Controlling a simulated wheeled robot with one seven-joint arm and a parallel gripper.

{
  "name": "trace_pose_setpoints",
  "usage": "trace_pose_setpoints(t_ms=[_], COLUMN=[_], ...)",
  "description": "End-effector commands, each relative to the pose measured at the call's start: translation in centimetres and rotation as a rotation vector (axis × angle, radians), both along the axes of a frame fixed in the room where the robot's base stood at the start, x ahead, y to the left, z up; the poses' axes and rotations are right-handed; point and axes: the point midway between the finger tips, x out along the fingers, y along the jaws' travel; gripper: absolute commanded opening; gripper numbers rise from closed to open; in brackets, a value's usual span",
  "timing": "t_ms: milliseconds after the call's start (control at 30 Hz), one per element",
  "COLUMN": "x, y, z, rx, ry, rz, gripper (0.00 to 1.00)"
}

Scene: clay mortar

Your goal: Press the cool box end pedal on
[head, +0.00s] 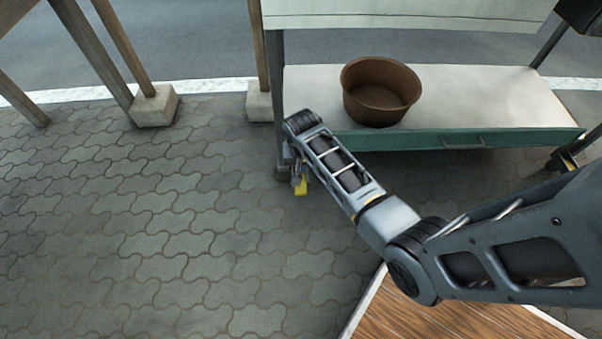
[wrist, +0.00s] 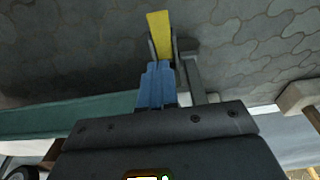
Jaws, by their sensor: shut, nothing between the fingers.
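A yellow pedal (head: 301,187) is low at the left end of the teal and white bench-like unit (head: 470,140), by its leg. In the wrist view the yellow pedal (wrist: 159,35) lies just beyond my gripper (wrist: 157,68), beside a grey bracket (wrist: 188,62). The blue fingers are shut with nothing between them. Their tips are at or very close to the pedal's near end; I cannot tell whether they touch it. In the head view my arm reaches down to the pedal, and its wrist hides most of the gripper.
A brown clay bowl (head: 381,91) stands on the unit's pale top. Wooden posts on concrete blocks (head: 154,106) stand at the left. The paving (head: 150,240) in front is clear. A wooden board (head: 440,312) lies at the bottom.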

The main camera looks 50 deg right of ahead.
Motion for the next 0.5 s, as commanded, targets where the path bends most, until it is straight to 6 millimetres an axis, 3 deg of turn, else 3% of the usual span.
trace_pose_setpoints(t_ms=[200, 500], x=[0.4, 0.8], y=[-0.6, -1.1], z=[-4.7, -10.1], rx=[0.001, 0.001], ry=[0.002, 0.001], rz=[0.000, 0.001], gripper=[0.00, 0.00])
